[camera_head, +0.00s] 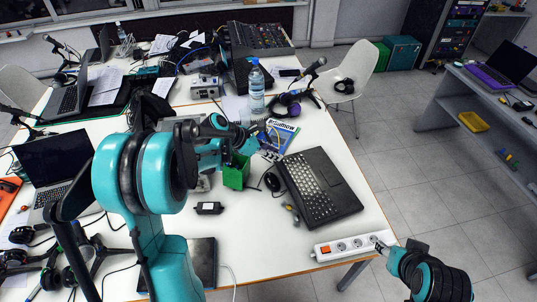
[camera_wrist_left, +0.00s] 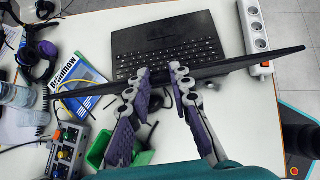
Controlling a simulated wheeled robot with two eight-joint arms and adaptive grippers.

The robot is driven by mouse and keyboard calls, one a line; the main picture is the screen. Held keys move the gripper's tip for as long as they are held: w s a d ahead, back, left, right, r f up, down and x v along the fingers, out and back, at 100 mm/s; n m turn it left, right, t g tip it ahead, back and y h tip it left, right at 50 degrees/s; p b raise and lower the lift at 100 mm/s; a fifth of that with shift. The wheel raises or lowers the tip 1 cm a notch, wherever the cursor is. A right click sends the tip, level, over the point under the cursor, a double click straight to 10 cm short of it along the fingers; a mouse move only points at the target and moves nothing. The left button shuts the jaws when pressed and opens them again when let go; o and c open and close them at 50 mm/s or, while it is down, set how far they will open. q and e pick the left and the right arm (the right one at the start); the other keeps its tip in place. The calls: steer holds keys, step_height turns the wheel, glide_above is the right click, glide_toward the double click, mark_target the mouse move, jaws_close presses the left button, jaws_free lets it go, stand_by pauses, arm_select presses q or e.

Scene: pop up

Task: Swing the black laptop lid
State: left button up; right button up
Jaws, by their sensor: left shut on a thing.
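The black laptop (camera_head: 335,199) lies open on the white table, its keyboard facing up. In the left wrist view its base (camera_wrist_left: 140,38) is behind a thin dark panel seen edge-on, which looks like the laptop lid (camera_wrist_left: 245,60). My left gripper (camera_wrist_left: 160,73) is shut on this panel near its middle. In the head view the left gripper (camera_head: 268,138) is above the table by the blue book, partly hidden by its own arm; the lid is not clear there. My right gripper (camera_head: 383,246) is by the right end of the power strip; its fingers are too small to read.
A white power strip (camera_head: 352,245) lies at the front table edge. A black mouse (camera_head: 271,181), green box (camera_head: 236,173), blue book (camera_head: 282,133), water bottle (camera_head: 257,90) and headphones (camera_head: 285,101) crowd the laptop's left and far sides. Open floor (camera_head: 400,170) is on the right.

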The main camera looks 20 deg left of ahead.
arm_select(q)
steer(key=shift+w+d+r, duration=0.3)
steer(key=shift+w+d, duration=0.7)
steer(key=shift+d, duration=0.1)
steer(key=shift+w+d+r, duration=0.25)
steer(key=shift+w+d, duration=0.7)
steer(key=shift+d, duration=0.1)
steer(key=w+d, duration=0.5)
steer(key=shift+d+f, duration=0.25)
steer(key=shift+d, duration=0.15)
steer(key=shift+w, duration=0.1)
steer(key=w+d+f+b, duration=0.2)
steer(key=w+d+f, duration=0.1)
steer(key=w+d, duration=0.1)
steer(key=shift+w+d, duration=0.35)
steer(key=shift+d, duration=0.45)
steer(key=shift+r, duration=0.1)
